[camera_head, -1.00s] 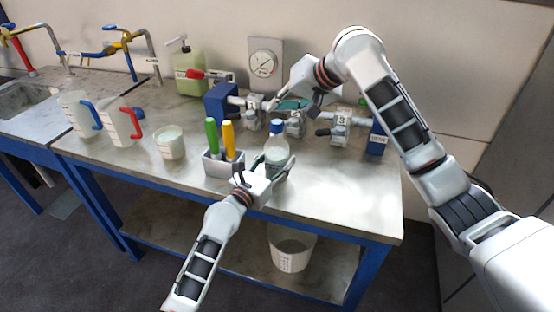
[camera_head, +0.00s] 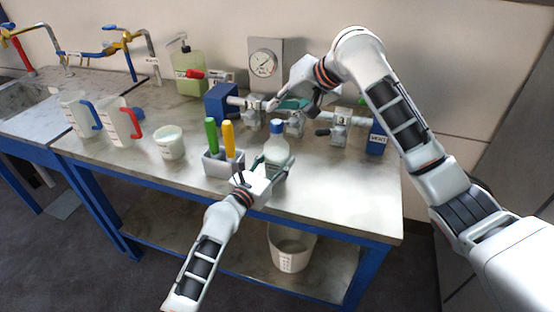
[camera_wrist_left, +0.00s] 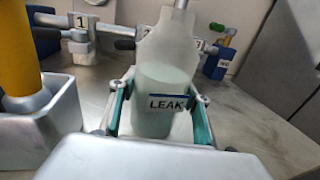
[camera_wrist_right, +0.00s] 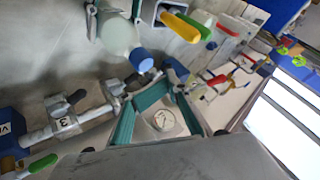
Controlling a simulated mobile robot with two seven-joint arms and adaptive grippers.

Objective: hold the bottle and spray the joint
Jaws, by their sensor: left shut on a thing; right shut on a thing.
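In the left wrist view the bottle (camera_wrist_left: 165,85) carries a LEAK label and holds pale liquid. My left gripper (camera_head: 266,172) has its teal fingers on both sides of the bottle, shut on it. The numbered valve line (camera_head: 318,125) runs behind the bottle, with valves 1, 2 and 3. My right gripper (camera_head: 272,104) reaches down to the line near valve 1, shut on a small part. In the right wrist view its fingertips (camera_wrist_right: 158,82) hide most of that part.
A grey holder (camera_head: 222,165) with green and yellow handled tools stands left of the bottle. A beaker (camera_head: 170,143) and two jugs stand farther left. A gauge (camera_head: 264,64) is on the wall behind. A blue VENT block (camera_head: 376,140) ends the line at right.

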